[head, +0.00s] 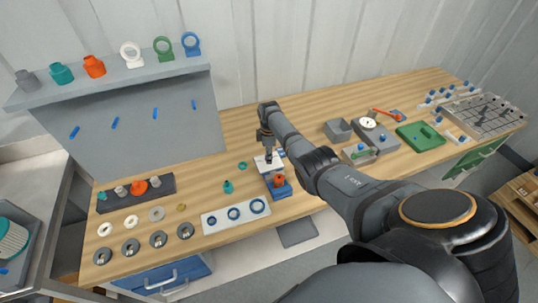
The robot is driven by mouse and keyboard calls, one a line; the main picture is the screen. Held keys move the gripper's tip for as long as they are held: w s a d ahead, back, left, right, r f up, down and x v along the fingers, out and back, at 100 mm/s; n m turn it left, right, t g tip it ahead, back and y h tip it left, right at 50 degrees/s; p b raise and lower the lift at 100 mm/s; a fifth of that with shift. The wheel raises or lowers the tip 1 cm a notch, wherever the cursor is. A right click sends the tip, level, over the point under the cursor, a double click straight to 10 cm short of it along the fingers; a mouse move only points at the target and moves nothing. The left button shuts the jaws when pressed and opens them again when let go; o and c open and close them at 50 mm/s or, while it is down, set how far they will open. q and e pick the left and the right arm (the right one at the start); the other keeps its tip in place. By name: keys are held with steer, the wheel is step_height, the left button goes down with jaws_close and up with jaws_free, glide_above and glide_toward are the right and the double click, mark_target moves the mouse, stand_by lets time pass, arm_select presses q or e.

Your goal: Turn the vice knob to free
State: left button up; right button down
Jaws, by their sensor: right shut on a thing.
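The vice (281,192) stands near the front middle of the wooden bench. It has a blue base, a pale grey top part and an orange piece (279,181) at its front. My right gripper (268,156) points down onto the pale top of the vice, behind the orange piece. It is shut on what appears to be the vice knob, which is mostly hidden by the fingers. The exact grip and the knob's angle are too small to tell. My left gripper is not in view.
A white plate (211,225) with blue rings and several washers lie left of the vice. A teal fitting (228,187) stands close by. My right arm crosses the bench.

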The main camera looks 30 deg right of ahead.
steer(key=shift+w, duration=0.1)
steer(key=c, duration=1)
jaws_free()
steer(key=shift+r, duration=0.1)
step_height(320, 180, up, 12)
steer(key=shift+f, duration=0.1)
steer(key=shift+f, duration=0.1)
